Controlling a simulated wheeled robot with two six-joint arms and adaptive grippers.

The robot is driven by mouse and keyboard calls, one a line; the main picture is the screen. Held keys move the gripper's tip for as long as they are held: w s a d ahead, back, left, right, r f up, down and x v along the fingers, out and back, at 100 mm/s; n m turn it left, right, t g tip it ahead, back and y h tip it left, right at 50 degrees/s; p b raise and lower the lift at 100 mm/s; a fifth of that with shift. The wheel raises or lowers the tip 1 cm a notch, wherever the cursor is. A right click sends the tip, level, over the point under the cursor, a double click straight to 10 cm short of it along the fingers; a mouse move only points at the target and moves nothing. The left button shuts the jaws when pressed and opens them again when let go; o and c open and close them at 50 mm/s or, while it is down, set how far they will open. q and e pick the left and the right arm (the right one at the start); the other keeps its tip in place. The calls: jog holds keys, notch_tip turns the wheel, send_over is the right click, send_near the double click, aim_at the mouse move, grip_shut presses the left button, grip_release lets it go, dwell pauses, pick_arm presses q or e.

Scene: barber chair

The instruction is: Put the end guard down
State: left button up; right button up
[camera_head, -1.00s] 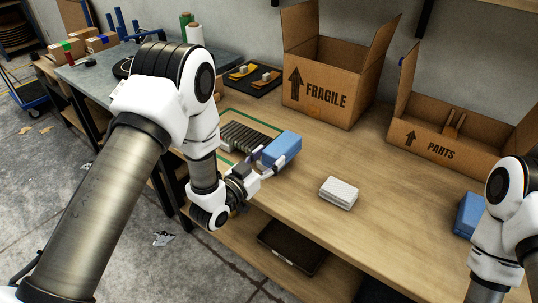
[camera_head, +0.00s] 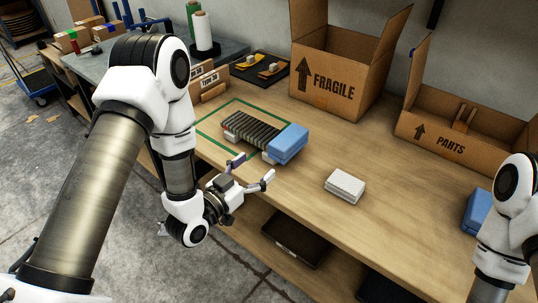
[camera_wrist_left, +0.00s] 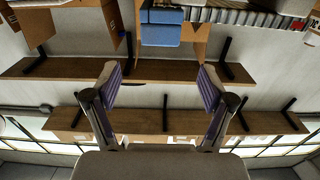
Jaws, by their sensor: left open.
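The blue block, which I take as the end guard (camera_head: 288,143), stands on the wooden table at the right end of a row of dark plates (camera_head: 252,132). It appears to touch or nearly touch the row. In the left wrist view the blue block (camera_wrist_left: 160,27) is at the top, beyond the fingertips. My left gripper (camera_head: 253,169) is open and empty, in front of the blue block and clear of it, near the table's front edge. Its two spread fingers also show in the left wrist view (camera_wrist_left: 159,80). My right gripper is out of view; only part of that arm shows at the right.
A green outline (camera_head: 212,133) surrounds much of the row. A white ribbed block (camera_head: 345,186) lies to the right, with another blue block (camera_head: 476,211) near my right arm. A FRAGILE box (camera_head: 333,85) and a PARTS box (camera_head: 447,138) stand behind. Bare tabletop lies between.

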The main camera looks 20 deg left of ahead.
pick_arm(q)
jog(key=s+a+f+n+g+y, duration=0.1)
jog(key=s+f+g+y, duration=0.1)
jog(key=s+f+g, duration=0.5)
jog(key=s+a+f+n+g+y, duration=0.15)
jog(key=s+f+g, duration=0.25)
jog(key=s+f, duration=0.75)
jog(key=s+a+f+n+g+y, duration=0.2)
jog(key=s+f+g, duration=0.4)
jog(key=s, duration=0.3)
jog(key=shift+s+a+f+y, duration=0.15)
jog(key=shift+s+f+y, duration=0.2)
jog(key=shift+f, duration=0.1)
